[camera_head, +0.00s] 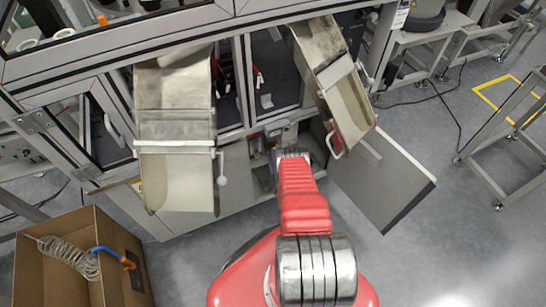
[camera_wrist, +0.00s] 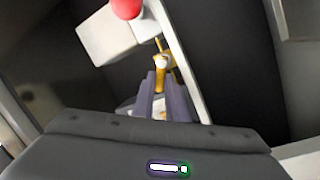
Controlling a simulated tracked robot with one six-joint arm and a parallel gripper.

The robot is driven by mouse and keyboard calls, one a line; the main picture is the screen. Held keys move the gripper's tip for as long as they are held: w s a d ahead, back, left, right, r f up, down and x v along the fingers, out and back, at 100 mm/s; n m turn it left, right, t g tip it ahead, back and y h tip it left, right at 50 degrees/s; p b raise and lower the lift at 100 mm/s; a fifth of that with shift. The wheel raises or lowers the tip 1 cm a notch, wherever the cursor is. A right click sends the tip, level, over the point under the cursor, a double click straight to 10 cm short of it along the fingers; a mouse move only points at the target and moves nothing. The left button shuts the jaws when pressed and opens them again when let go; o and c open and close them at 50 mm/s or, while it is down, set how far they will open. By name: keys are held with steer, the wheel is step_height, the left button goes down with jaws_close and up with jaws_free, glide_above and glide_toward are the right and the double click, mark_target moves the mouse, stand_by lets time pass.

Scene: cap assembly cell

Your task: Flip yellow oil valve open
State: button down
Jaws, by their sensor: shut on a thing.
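The yellow oil valve (camera_wrist: 162,60) is a small yellow piece with a thin upright part, in the upper middle of the wrist view. My gripper (camera_wrist: 160,78) has its two grey-purple fingers at the valve, close together and shut on it. The fingers hide the valve's lower part. In the head view my red arm reaches into the open lower cabinet (camera_head: 262,165) of the machine. The valve cannot be made out there, and my arm hides most of the gripper.
A white box (camera_wrist: 105,38) and a red ball-shaped part (camera_wrist: 127,8) are close by on the left. An open cabinet door (camera_head: 385,180) stands right of my arm. Two chutes (camera_head: 178,180) (camera_head: 350,105) overhang either side. A cardboard box (camera_head: 125,255) stands lower left.

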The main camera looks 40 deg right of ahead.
steer(key=shift+a+f+n, duration=0.2)
steer(key=shift+a+n, duration=0.05)
steer(key=shift+n, duration=0.15)
steer(key=c, duration=1.8)
jaws_free()
steer(key=shift+d+r, duration=0.1)
steer(key=shift+d, duration=0.05)
steer(key=shift+o, duration=0.2)
steer(key=v, duration=0.7)
steer(key=shift+s, duration=0.2)
steer(key=shift+c, duration=0.2)
